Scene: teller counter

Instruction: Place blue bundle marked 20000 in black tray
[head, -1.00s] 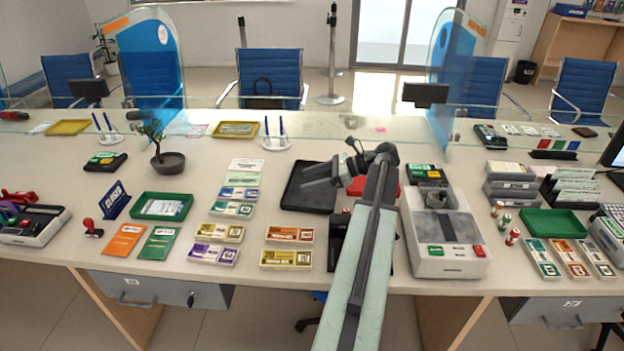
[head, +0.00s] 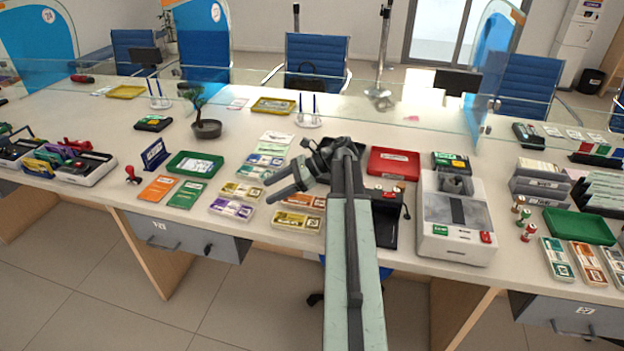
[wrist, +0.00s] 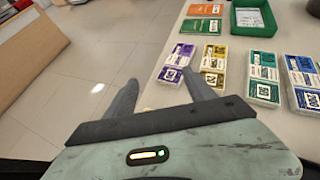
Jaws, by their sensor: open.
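The blue bundle (head: 264,160) lies flat on the counter in a column of bundles, between a whitish-green one and a teal one. In the wrist view the blue bundle (wrist: 301,75) is at the right edge; its number is too small to read. My gripper (head: 267,191) is open and empty, above the counter's front part. The black tray is mostly hidden behind my gripper and arm, left of the red tray (head: 393,163).
Yellow, purple and orange bundles lie near the counter's front edge. A green tray (head: 195,164), a plant (head: 207,128) and a closed sign (head: 155,153) stand left. A grey machine (head: 455,220) stands right. A glass screen runs along the back.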

